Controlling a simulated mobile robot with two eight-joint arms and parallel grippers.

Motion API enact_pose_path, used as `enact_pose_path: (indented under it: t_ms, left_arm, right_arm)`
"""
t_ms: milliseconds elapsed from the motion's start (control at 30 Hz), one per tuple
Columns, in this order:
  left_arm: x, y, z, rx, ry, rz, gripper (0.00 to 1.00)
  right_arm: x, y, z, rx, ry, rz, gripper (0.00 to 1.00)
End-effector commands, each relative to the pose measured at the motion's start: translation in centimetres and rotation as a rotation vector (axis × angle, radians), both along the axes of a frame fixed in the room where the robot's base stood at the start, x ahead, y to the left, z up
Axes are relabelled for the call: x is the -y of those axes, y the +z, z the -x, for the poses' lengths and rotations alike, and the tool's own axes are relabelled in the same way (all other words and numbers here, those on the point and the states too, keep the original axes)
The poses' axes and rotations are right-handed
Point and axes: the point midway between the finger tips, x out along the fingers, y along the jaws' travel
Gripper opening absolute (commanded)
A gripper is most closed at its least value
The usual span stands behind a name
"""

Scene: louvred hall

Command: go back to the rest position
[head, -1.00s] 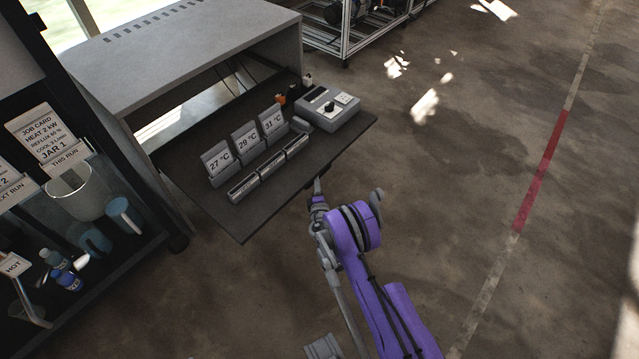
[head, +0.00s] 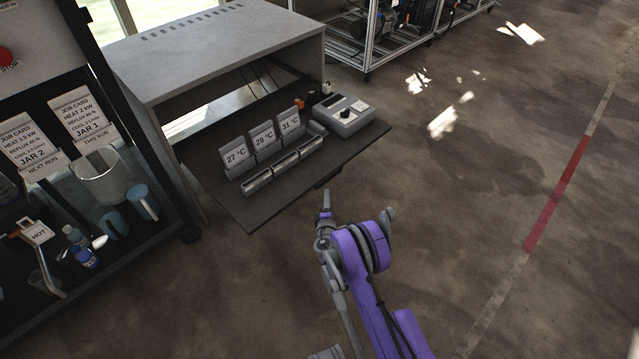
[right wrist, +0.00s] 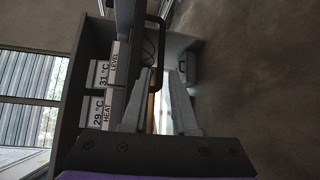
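My right arm (head: 362,270) reaches up from the bottom of the head view, in purple and grey. My right gripper (head: 326,200) is just off the front edge of a pulled-out dark shelf (head: 262,212). A dark handle (head: 328,175) under that edge is apart from the fingers. In the right wrist view the two grey fingers (right wrist: 160,75) stand apart with nothing held between them, and the black handle (right wrist: 155,40) shows beyond them. My left gripper is in neither current view.
The shelf carries temperature cards (head: 263,139), grey bars (head: 285,166) and a grey control box (head: 343,114). At left, a dark cabinet holds job cards (head: 84,115), a clear jar (head: 100,178) and blue mugs (head: 143,202). Open floor (head: 470,200) lies to the right.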

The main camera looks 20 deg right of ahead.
Motion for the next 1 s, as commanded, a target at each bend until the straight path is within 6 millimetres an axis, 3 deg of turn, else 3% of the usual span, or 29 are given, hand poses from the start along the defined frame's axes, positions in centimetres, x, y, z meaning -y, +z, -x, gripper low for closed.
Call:
enact_pose_path:
  t_ms: [267,367,567,767,1000]
  left_arm:
    - [0.0,0.0,0.0,0.000,0.000,0.000,0.50]
    - [0.0,0.0,0.0,0.000,0.000,0.000,0.50]
    - [0.0,0.0,0.0,0.000,0.000,0.000,0.50]
    - [0.0,0.0,0.0,0.000,0.000,0.000,0.50]
    - [0.0,0.0,0.0,0.000,0.000,0.000,0.50]
  right_arm:
    - [0.0,0.7,-0.1,0.002,-0.007,-0.013,0.27]
    - [0.2,2.8,-0.2,0.008,-0.035,-0.058,0.27]
    - [0.4,10.2,0.7,0.020,-0.147,-0.247,0.27]
    - [0.0,16.8,4.4,0.006,-0.274,-0.462,0.27]
    - [-2.0,22.1,11.7,-0.046,-0.416,-0.718,0.27]
